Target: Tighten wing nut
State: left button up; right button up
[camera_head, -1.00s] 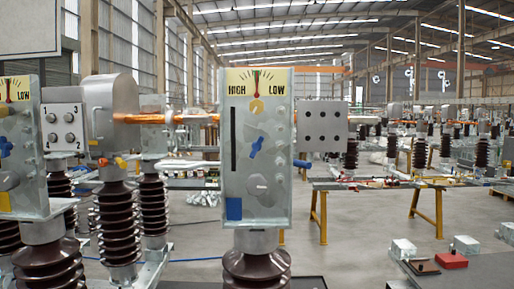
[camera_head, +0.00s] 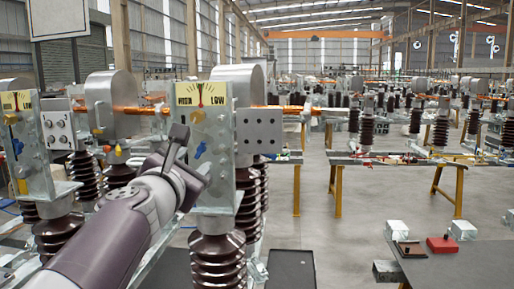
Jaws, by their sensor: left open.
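A grey metal isolator panel (camera_head: 219,187) stands upright on a brown ribbed insulator (camera_head: 218,262), with a yellow HIGH/LOW dial plate (camera_head: 208,93) on top. A yellow wing-shaped nut (camera_head: 197,116) and a blue wing-shaped nut (camera_head: 201,150) sit on its front face; which one the task means I cannot tell. My left gripper (camera_head: 190,158) is open, in front of the panel's lower left part, close to the blue nut. It hides part of the panel. I cannot tell whether it touches anything. My right gripper is not in view.
Another panel (camera_head: 37,160) with a dial stands at the left. A grey plate with dark holes (camera_head: 259,131) juts out right of the near panel. A dark table (camera_head: 470,268) at the lower right holds a red block (camera_head: 442,245). Open floor lies between.

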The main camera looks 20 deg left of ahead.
pick_arm(q)
jog(key=n, duration=0.1)
send_near(200, 149)
jog(key=s, duration=0.1)
jog(key=x, duration=0.4)
jog(key=d+x, duration=0.1)
jog(key=x, duration=0.2)
jog(key=shift+w+r+p, duration=0.2)
jog(key=shift+r+p, duration=0.05)
jog(key=shift+p, duration=0.1)
jog(key=shift+w+a+f, duration=0.2)
jog(key=shift+w+a, duration=0.5)
jog(key=shift+w, duration=0.3)
jog(key=shift+a, duration=0.25)
jog(key=shift+d+r, duration=0.1)
jog(key=shift+d, duration=0.35)
jog(key=shift+c, duration=1.2)
jog(key=c, duration=0.5)
jog(key=shift+a, duration=0.1)
grip_shut()
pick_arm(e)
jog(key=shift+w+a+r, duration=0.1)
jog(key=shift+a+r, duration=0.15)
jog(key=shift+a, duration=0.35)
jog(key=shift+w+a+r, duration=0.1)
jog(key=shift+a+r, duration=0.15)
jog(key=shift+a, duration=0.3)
